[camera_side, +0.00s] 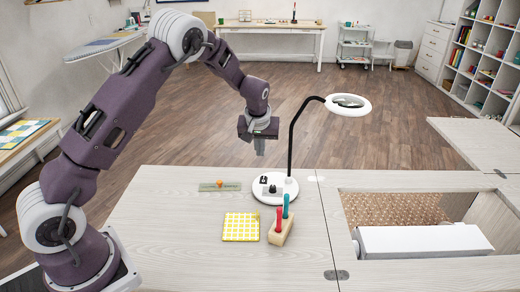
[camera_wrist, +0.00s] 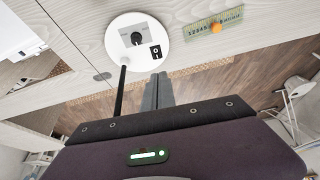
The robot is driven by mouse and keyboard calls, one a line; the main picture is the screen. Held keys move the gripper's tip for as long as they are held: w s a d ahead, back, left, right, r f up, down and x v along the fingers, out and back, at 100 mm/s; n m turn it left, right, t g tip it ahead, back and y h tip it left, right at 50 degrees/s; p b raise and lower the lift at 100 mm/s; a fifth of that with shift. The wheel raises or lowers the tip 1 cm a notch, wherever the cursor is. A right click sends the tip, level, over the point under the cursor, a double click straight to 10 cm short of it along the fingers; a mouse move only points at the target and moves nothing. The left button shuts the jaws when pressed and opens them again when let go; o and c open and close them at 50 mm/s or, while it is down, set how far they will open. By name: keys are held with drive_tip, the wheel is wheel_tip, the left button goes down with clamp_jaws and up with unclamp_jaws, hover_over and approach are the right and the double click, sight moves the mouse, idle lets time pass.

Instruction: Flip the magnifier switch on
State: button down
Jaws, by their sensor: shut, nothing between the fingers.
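The magnifier (camera_side: 348,105) has a white ring head on a black stem rising from a round white base (camera_side: 287,192). In the wrist view the base (camera_wrist: 121,58) carries a grey plate with a dark knob (camera_wrist: 137,39) and a small black switch (camera_wrist: 155,51) with white marks. The switch also shows in the side view (camera_side: 263,180). I cannot tell which way the switch is tipped. My gripper (camera_side: 259,153) points down, shut and empty, above and beyond the base. In the wrist view its fingertips (camera_wrist: 158,76) are close to the switch side of the base but apart from it.
A ruler with an orange knob (camera_side: 219,184) lies left of the base. A yellow checked cloth (camera_side: 241,227) and a wooden block (camera_side: 281,233) with red and teal handles stand in front. The black stem rises right of my gripper. A white machine (camera_side: 420,240) lies in the opening at right.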

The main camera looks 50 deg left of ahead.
sight(262, 176)
drive_tip(key=shift+w+a+r, duration=0.1)
drive_tip(key=shift+w+a, duration=0.3)
drive_tip(key=shift+w, duration=0.2)
drive_tip(key=x, duration=1.4)
drive_tip(key=shift+s+d, duration=0.2)
drive_tip(key=shift+s, duration=0.05)
drive_tip(key=shift+a+f, duration=0.1)
drive_tip(key=shift+f, duration=0.25)
